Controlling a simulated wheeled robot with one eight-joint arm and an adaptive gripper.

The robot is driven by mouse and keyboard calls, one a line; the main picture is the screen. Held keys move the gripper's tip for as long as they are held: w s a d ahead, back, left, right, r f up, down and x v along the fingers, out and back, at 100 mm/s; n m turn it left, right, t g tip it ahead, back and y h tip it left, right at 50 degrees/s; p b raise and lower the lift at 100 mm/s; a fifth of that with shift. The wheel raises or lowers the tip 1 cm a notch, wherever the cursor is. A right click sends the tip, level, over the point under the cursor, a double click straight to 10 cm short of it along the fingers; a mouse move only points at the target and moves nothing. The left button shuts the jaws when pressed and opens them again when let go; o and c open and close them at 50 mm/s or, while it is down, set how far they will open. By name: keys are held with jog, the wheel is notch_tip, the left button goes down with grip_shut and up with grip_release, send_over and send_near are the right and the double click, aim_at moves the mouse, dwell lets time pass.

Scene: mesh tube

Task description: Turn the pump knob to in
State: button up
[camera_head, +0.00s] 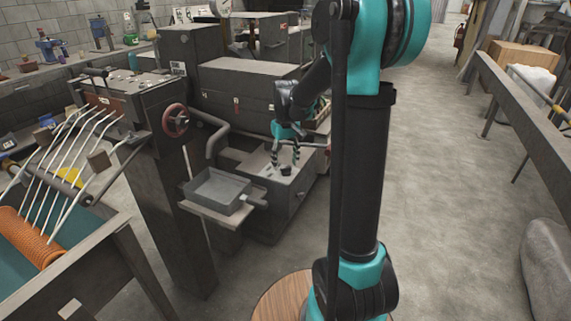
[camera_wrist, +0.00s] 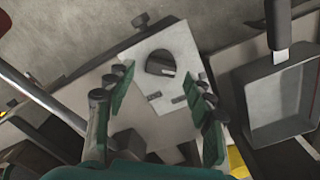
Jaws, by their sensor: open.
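The pump knob (camera_wrist: 160,63) is a round black dial on a pale plate (camera_wrist: 178,42), with a light mark toward its right side. Small dark labels sit on the plate, too small to read. In the wrist view my gripper (camera_wrist: 160,81) is open, with its green-padded fingers left and right and the knob beyond the gap between their tips. In the head view my gripper (camera_head: 284,162) points down over the machine's low box, with the knob (camera_head: 285,170) small and dark beneath it. I cannot tell whether the fingers touch it.
A grey pan (camera_head: 217,190) on a shelf stands left of the knob in the head view; the wrist view shows it at right (camera_wrist: 290,100). A red handwheel (camera_head: 176,120) and bent pipe (camera_head: 214,138) are farther left.

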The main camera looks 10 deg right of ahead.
aim_at(286, 167)
notch_tip(286, 167, up, 11)
dwell(0.3)
jog(key=shift+s+f, duration=0.1)
jog(key=shift+f, duration=0.1)
jog(key=s+d+f+m+t, duration=0.1)
jog(key=s+d+f+t, duration=0.1)
jog(key=s+f, duration=0.7)
jog(key=s+d+f+m+t, duration=0.2)
jog(key=s+f, duration=0.6)
jog(key=s, duration=0.5)
jog(key=shift+s+f, duration=0.2)
jog(key=shift+f, duration=0.15)
